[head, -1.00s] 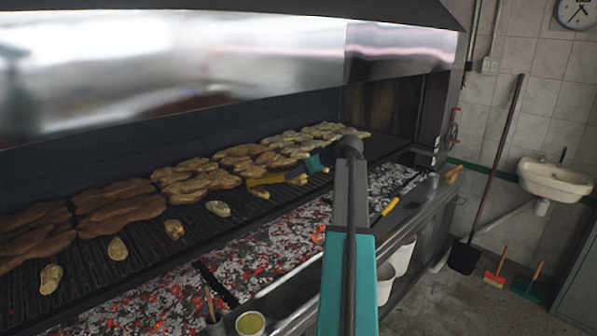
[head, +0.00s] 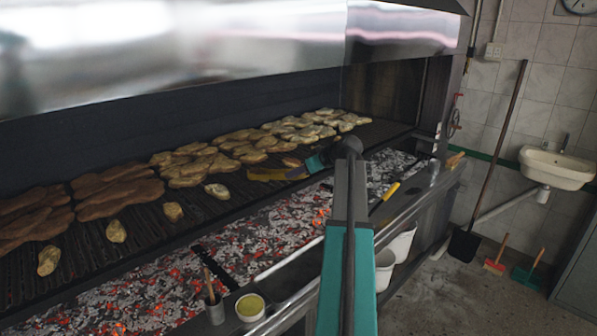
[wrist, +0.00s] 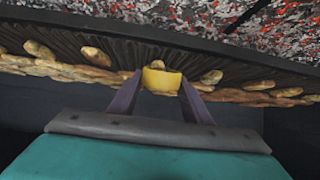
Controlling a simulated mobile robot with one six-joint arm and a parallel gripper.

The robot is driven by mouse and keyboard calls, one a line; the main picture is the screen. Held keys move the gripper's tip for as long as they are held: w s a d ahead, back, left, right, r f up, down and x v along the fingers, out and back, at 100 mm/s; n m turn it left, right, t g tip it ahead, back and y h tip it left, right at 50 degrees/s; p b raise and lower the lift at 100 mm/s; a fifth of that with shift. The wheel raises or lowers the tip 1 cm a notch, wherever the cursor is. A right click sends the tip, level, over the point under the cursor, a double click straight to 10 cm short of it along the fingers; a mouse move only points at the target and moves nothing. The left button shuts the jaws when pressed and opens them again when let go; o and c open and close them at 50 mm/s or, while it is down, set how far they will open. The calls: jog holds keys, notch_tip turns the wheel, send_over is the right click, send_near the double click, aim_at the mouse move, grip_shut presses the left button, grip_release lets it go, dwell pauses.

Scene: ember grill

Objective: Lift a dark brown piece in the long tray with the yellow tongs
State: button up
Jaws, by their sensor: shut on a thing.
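My gripper (head: 299,171) is shut on the yellow tongs (head: 266,174), low over the grill's front half. In the wrist view the tongs (wrist: 161,80) show as a yellow end between my two dark fingers (wrist: 160,88). A small pale brown piece (wrist: 157,64) shows just beyond them; I cannot tell whether they touch it. Large dark brown pieces (head: 118,192) lie at the left of the grill, well away from the tongs. They rest on the dark grate (head: 190,213); I make out no separate long tray. Nothing is seen lifted.
Paler pieces (head: 200,165) cover the grill's back and middle. Glowing coals (head: 280,225) lie in front, below the grate. A metal hood (head: 180,70) hangs above. A yellow-handled tool (head: 391,191) and a small cup (head: 250,307) sit on the front ledge.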

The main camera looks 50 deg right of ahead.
jog(key=shift+f+b, duration=0.3)
jog(key=shift+f, duration=0.25)
jog(key=shift+o, duration=0.4)
grip_shut()
